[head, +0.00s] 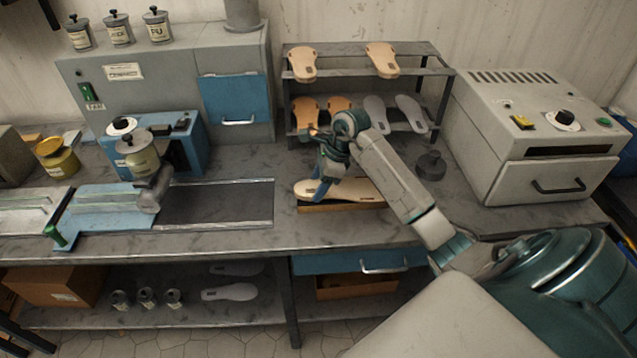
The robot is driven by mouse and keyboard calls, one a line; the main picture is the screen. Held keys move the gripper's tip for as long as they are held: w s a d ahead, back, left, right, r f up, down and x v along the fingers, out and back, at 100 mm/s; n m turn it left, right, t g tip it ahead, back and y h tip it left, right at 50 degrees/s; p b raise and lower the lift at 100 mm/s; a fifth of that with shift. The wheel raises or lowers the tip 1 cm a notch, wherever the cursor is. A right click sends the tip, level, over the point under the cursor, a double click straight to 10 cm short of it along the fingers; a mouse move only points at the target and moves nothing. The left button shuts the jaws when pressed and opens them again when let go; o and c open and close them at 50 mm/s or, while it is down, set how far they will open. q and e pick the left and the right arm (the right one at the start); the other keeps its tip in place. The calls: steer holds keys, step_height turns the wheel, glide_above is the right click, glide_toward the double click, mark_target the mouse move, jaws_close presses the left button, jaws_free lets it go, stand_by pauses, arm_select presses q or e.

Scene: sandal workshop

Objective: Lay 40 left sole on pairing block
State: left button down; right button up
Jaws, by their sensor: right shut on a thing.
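A pale tan sole (354,191) lies lengthwise at the pairing block (345,207), a low wooden block on the bench near its front edge. I cannot tell whether the sole rests fully on the block or is just above it. My right gripper (318,190) points down at the sole's left part, its blue fingers shut on it. The fingers hide part of the sole, and its size mark is too small to read. My left gripper is not in view.
A rack (366,78) with tan and grey soles stands behind my right arm. A grey oven-like machine (535,135) is at the right. A dark round weight (431,165) stands between them. Bench beside the block is clear.

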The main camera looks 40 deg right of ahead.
stand_by(0.3)
steer(key=o, duration=1.1)
